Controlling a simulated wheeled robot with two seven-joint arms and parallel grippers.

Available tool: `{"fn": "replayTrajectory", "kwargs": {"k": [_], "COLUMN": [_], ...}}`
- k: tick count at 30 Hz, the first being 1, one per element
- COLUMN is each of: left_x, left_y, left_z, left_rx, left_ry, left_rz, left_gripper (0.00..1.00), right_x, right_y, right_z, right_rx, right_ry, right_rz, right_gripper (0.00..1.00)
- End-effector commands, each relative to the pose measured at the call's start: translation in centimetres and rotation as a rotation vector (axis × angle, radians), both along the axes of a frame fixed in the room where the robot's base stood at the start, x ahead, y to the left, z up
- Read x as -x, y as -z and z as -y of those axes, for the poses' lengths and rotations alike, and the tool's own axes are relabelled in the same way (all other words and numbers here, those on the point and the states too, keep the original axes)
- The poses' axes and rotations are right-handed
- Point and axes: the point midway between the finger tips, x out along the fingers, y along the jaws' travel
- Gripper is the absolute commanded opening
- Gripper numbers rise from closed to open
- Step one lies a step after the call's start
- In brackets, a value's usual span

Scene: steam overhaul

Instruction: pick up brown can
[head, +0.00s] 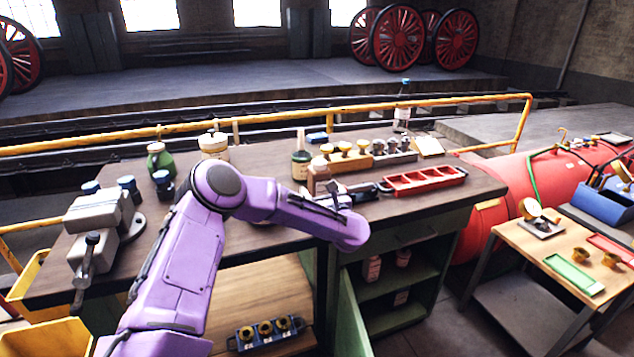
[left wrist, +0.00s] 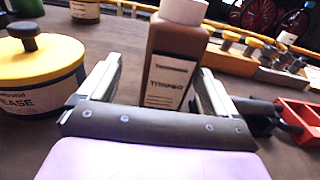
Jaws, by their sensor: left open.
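My left gripper is open, with one pale finger on each side of the can in the left wrist view (left wrist: 158,80). I cannot tell whether either finger touches it. The can's lower part is hidden behind the gripper. My right gripper is not in view.
A yellow tin marked grease (left wrist: 40,75) stands left of the gripper. A wooden block with several yellow-topped pieces (head: 350,161) and a red tray (head: 424,181) lie to the right. A grey vise (head: 95,217) stands at the left.

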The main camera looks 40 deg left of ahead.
Motion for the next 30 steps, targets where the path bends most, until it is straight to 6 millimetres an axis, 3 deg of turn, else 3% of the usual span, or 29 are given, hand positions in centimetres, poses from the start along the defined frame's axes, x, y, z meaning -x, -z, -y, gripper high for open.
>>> {"fn": "replayTrajectory", "kwargs": {"k": [2,6,13,18,20,30], "left_x": [-0.9,-1.7,-1.7,-1.7,-1.7,-1.7], "left_y": [-0.3,0.1,0.2,0.2,0.2,-0.4], "left_z": [-1.4,-3.1,-3.2,-3.2,-3.2,-3.2], "left_rx": [-0.001,-0.001,0.000,0.000,-0.001,0.000], "left_ry": [-0.005,-0.005,-0.004,-0.004,-0.004,-0.004], "left_rz": [-0.005,-0.006,-0.005,-0.005,-0.006,-0.003], "left_gripper": [0.92,0.92,0.92,0.36,0.19,0.19], "right_x": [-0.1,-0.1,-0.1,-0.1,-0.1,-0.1], "right_y": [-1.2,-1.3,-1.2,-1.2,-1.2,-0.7], "right_z": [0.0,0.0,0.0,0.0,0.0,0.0], "right_rx": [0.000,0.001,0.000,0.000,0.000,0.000], "right_ry": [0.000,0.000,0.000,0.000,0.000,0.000], "right_rz": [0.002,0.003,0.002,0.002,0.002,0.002], "right_gripper": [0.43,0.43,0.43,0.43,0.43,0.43]}}
